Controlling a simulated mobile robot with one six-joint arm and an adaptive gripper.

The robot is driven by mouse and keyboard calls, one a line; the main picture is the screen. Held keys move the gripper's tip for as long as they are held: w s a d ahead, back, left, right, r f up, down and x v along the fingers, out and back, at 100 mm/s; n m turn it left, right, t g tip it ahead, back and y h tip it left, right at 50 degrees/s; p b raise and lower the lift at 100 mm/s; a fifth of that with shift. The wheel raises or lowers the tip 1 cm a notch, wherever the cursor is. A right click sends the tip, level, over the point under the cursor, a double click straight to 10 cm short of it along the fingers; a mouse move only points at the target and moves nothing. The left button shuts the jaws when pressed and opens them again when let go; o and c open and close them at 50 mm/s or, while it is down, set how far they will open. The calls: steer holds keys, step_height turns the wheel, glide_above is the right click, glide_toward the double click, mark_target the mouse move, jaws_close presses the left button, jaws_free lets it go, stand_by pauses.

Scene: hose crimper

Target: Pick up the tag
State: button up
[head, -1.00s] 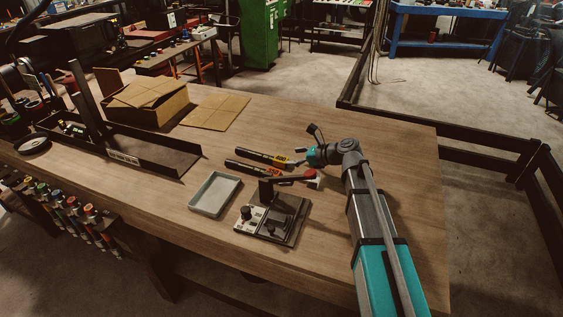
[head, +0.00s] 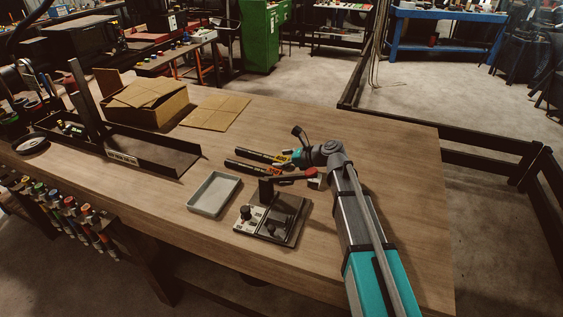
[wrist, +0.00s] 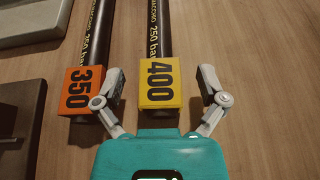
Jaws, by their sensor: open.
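A yellow tag (wrist: 160,83) marked 400 sits on the end of a black hose (wrist: 150,30). An orange tag (wrist: 85,90) marked 350 sits on the end of a second hose (wrist: 95,30) to its left. Both hoses lie on the wooden bench; they also show in the head view, the upper one (head: 255,156) and the lower one (head: 243,166). My gripper (wrist: 162,78) is open, with one finger on each side of the yellow tag. The left finger is in the gap between the tags, close to the orange one. Whether the fingers touch either tag is unclear.
A crimper with a red-tipped lever (head: 272,220) stands just in front of the hoses. A grey tray (head: 214,194) is to its left. A dark rack (head: 150,150) and a cardboard box (head: 150,105) stand farther left. The bench's right side is clear.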

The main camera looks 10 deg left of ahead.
mark_target(281, 158)
steer(key=shift+c, duration=0.2)
steer(key=c, duration=0.8)
steer(key=shift+r, duration=0.15)
step_height(281, 158, up, 3)
steer(key=p, duration=0.3)
steer(key=s+r+p, duration=0.1)
steer(key=r+p, duration=0.1)
steer(key=s+r+p, duration=0.4)
steer(key=shift+s+a+r+p, duration=0.15)
steer(key=shift+a+r+p, duration=0.05)
steer(key=shift+a+p, duration=0.2)
steer(key=s+a+r+p, duration=0.1)
steer(key=s+r+p, duration=0.2)
steer(key=s, duration=0.5)
steer(key=shift+s+a+r, duration=0.15)
steer(key=shift+s+a, duration=0.1)
steer(key=shift+a, duration=0.1)
